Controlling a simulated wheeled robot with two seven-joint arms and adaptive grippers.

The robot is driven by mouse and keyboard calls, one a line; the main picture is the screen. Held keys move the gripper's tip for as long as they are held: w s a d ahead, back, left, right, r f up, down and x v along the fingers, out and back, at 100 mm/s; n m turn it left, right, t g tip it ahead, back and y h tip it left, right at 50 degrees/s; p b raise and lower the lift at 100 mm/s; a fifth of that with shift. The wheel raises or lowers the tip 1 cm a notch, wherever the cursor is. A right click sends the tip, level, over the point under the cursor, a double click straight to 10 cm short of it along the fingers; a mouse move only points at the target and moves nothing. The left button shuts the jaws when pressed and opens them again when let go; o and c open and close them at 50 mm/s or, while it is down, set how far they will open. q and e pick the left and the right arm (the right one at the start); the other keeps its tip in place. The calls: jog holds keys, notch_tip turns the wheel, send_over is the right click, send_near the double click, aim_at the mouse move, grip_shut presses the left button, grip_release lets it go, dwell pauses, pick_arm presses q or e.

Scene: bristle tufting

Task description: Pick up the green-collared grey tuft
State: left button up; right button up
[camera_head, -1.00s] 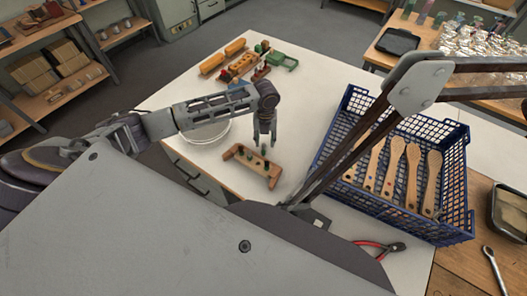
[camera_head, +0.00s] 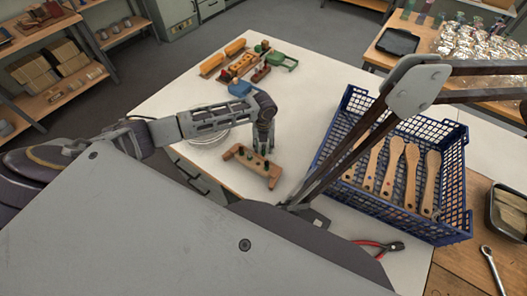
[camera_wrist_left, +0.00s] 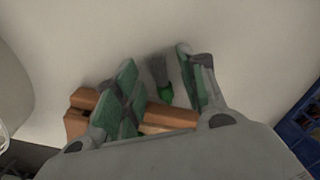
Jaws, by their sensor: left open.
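The grey tuft with a green collar (camera_wrist_left: 163,88) shows in the left wrist view, between the two fingers of my left gripper (camera_wrist_left: 157,58). A gap shows on either side of the tuft, so the fingers stand open around it without gripping. The tuft is at the wooden holder (camera_wrist_left: 170,117), which the fingers partly cover. In the head view my left gripper (camera_head: 263,149) points down at the wooden holder (camera_head: 243,157). Small green parts show on the holder there, partly hidden by the fingers. My right gripper is not in view.
A blue crate (camera_head: 462,190) with several wooden brush handles stands right of the holder. A white bowl (camera_head: 206,138) is behind my left forearm. A blue item (camera_head: 240,89) and wooden blocks lie at the back. Red-handled pliers (camera_head: 372,244) lie in front.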

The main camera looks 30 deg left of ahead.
aim_at(264, 147)
pick_arm(q)
jog(key=c, duration=0.8)
jog(key=shift+r, duration=0.15)
notch_tip(264, 147, up, 10)
dwell(0.7)
dwell(0.3)
